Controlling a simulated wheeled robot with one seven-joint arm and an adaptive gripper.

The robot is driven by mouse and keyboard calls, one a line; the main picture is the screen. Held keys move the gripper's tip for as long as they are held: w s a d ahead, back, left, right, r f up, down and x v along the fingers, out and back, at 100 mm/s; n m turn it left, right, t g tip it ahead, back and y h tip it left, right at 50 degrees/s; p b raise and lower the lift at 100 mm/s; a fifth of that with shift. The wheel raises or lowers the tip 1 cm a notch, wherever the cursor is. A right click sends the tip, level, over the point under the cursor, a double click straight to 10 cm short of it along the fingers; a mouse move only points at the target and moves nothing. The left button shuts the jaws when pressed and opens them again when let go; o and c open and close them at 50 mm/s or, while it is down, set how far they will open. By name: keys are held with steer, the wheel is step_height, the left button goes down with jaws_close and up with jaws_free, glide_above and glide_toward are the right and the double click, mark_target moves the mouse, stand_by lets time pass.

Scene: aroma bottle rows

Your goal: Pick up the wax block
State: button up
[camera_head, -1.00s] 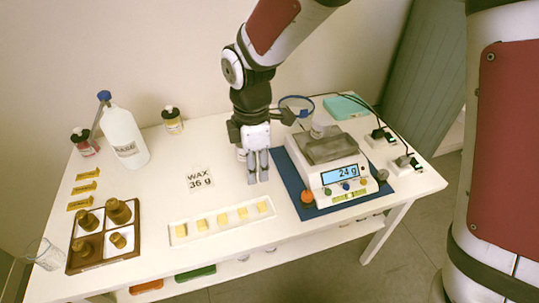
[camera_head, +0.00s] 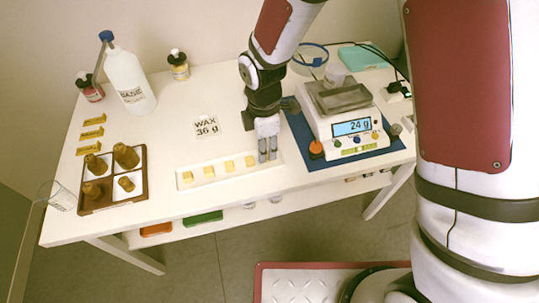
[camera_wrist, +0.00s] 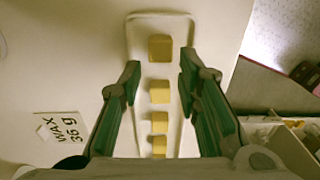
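Several pale yellow wax blocks stand in a row in a white tray (camera_head: 214,183). In the head view one wax block (camera_head: 250,161) shows just left of my fingers; the rightmost one is hidden behind them. The wrist view shows a wax block (camera_wrist: 160,48) near the tray's rounded end, with others in line below it. My gripper (camera_head: 268,157) hangs fingers-down over the tray's right end. In the wrist view my gripper (camera_wrist: 160,73) is open and empty, with a green-lined finger on each side of the row. I cannot tell its exact height.
A scale (camera_head: 350,126) reading 24 g stands on a blue mat (camera_head: 300,128) at right. A "WAX 36 g" card (camera_head: 206,126) lies behind the tray. At left are a brown divided box (camera_head: 112,207) with bottles, a glass (camera_head: 62,196) and a white bottle (camera_head: 130,85).

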steer(key=shift+f, duration=1.45)
steer(key=shift+c, duration=0.6)
steer(key=c, duration=0.4)
steer(key=shift+r, duration=0.1)
